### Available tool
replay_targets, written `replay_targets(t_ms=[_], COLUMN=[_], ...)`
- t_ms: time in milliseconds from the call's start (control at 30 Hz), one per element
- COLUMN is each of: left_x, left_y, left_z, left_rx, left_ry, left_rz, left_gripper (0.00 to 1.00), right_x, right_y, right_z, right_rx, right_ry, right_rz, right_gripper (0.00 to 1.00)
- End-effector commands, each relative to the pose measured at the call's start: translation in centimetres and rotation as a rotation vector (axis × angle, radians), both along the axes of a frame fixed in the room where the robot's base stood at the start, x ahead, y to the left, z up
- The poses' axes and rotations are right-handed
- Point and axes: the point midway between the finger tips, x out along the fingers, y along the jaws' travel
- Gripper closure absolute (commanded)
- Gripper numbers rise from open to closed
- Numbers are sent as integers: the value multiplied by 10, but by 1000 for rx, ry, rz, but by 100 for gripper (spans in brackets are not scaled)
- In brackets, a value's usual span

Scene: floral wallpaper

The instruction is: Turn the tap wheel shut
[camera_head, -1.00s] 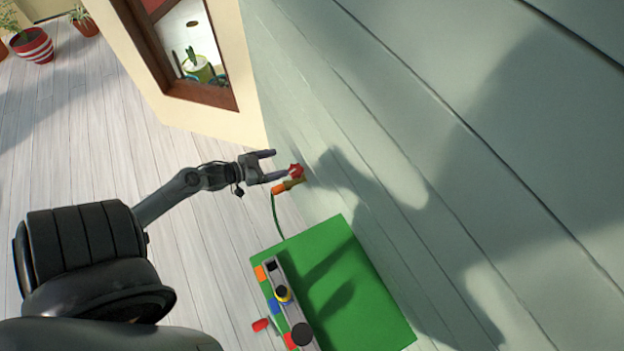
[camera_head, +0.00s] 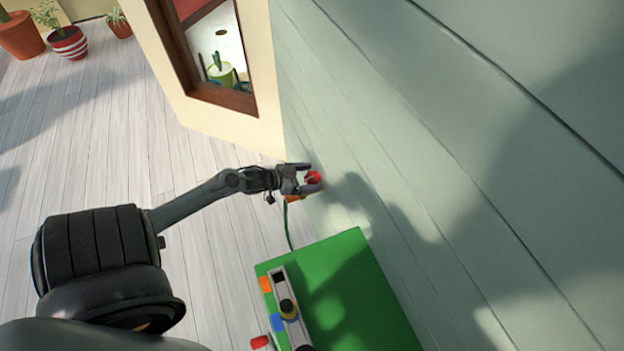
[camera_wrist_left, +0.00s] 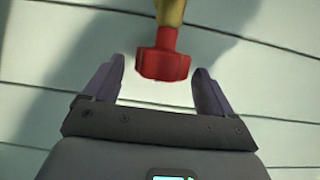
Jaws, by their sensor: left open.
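The red tap wheel (camera_head: 313,178) sits on the tap at the pale green plank wall. It also shows in the left wrist view (camera_wrist_left: 163,65), with the yellow brass tap body (camera_wrist_left: 171,12) above it. My left gripper (camera_head: 311,178) is open, with its fingers on either side of the wheel. In the left wrist view my left gripper (camera_wrist_left: 161,88) has a gap between each finger and the wheel. The orange hose connector (camera_head: 293,197) is partly hidden behind the gripper in the head view. My right gripper is not in view.
A green box (camera_head: 340,275) with coloured buttons and knobs stands below the tap against the wall. A green hose (camera_head: 288,225) hangs from the connector. A window (camera_head: 215,60) and potted plants (camera_head: 68,42) are farther off. The wooden floor on the left is clear.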

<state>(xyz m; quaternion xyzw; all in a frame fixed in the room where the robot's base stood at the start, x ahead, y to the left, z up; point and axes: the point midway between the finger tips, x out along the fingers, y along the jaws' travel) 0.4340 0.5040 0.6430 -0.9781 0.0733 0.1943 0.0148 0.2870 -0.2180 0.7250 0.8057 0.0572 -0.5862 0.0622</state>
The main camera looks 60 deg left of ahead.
Motion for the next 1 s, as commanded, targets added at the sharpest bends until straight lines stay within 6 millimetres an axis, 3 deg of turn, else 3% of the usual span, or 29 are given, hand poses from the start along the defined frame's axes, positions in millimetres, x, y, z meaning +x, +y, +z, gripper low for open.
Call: replay_targets(t_ms=[200,533,867,1000], left_x=[13,15,15,16], left_y=[-2,-2,-2,-2], left_z=[-6,-6,-6,-5], left_rx=[0,0,0,3], left_ry=[0,1,0,0], left_rz=[0,0,0,-29], left_gripper=[15,16,66,66], right_x=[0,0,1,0], right_y=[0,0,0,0], right_z=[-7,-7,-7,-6], right_rx=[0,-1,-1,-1], right_ry=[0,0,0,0], right_rz=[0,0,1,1], right_gripper=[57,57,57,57])
